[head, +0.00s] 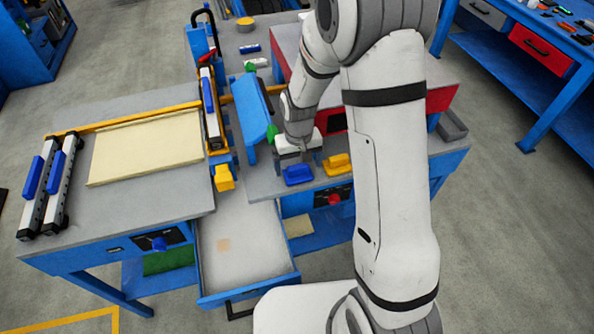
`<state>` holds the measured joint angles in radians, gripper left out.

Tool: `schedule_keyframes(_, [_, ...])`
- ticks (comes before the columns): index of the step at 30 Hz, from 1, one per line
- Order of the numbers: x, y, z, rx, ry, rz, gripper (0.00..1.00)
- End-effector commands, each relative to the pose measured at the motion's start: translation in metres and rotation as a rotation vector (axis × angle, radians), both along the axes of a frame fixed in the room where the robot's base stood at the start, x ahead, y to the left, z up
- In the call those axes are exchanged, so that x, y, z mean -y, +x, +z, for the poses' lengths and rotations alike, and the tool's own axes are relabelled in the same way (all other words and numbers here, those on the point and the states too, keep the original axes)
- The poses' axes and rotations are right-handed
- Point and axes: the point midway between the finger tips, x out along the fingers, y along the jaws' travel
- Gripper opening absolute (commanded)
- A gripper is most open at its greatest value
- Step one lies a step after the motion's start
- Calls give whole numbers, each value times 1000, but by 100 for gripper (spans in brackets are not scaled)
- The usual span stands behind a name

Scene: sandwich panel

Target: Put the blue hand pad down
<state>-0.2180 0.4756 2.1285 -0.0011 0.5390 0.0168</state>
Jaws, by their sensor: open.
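The blue hand pad (298,175) sits on the grey top of the right-hand workbench (262,187), near its front edge. My gripper (298,160) points down right at the far side of the pad, with its jaws open. The fingertips overlap the pad's back edge in the picture, so I cannot tell whether they touch it. A yellow pad (337,164) of similar shape lies just to the right.
A blue slanted panel (251,108) stands close left of my gripper. An open drawer (245,245) juts out in front. The left table (180,198) holds a cream panel (148,146) and blue-handled clamps (48,185). A red drawer unit (440,98) stands behind my arm.

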Motion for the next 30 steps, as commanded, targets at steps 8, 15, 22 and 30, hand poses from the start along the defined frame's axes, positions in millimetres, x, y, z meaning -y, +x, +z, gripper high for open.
schedule_keyframes(8, [0,1,57,5,1,-1,94])
schedule_keyframes(15, [1,0,83,4,1,-2,94])
schedule_keyframes(22, [24,-26,126,56,11,-38,94])
schedule_keyframes(30, [70,-104,191,176,26,-121,94])
